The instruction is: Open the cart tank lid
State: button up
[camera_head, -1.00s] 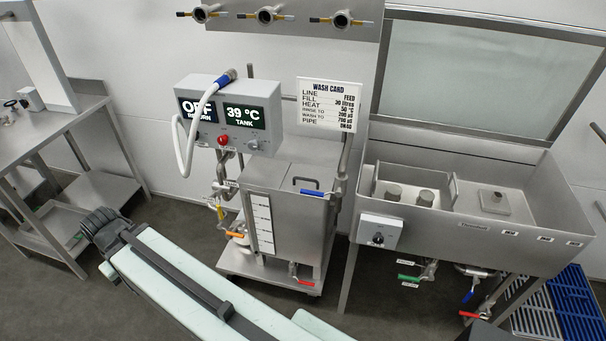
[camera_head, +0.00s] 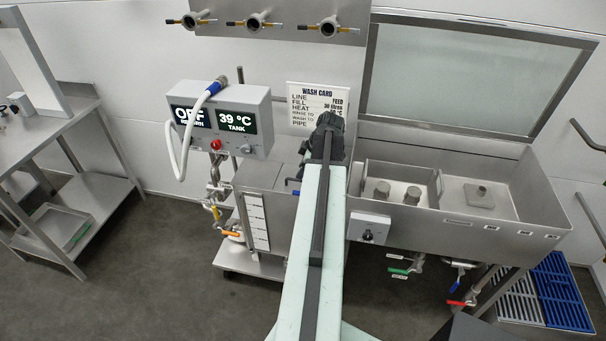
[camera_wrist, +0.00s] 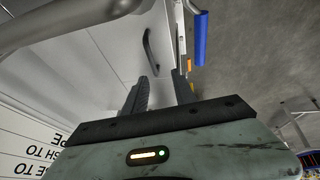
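The cart tank (camera_head: 281,218) is a steel box on a low cart, with a level strip on its front; my arm covers its right part. Its lid (camera_head: 262,174) lies flat on top. In the wrist view the lid (camera_wrist: 122,40) shows a dark bar handle (camera_wrist: 149,52) just beyond my fingers. My gripper (camera_wrist: 161,77) is open, its two dark fingers apart with nothing between them. The fingers look close to the handle, but I cannot tell whether they touch it.
A blue valve lever (camera_wrist: 201,38) sits beside the lid, with a pipe (camera_wrist: 75,20) near my gripper. The control box (camera_head: 220,120) reads OFF and 39 °C, and a white hose (camera_head: 188,135) hangs there. The wash card (camera_head: 305,105) is behind my arm. A sink (camera_head: 455,228) stands right.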

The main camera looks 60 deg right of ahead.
jog(key=f+b, duration=0.2)
jog(key=d+f+b, duration=0.1)
jog(key=f+b, duration=0.1)
jog(key=b, duration=0.1)
jog(key=d+f+b, duration=0.1)
jog(key=f+b, duration=0.1)
jog(key=f, duration=0.1)
jog(key=shift+w+d, duration=0.2)
jog(key=shift+w, duration=0.2)
jog(key=shift+r, duration=0.15)
grip_shut()
dwell(1.0)
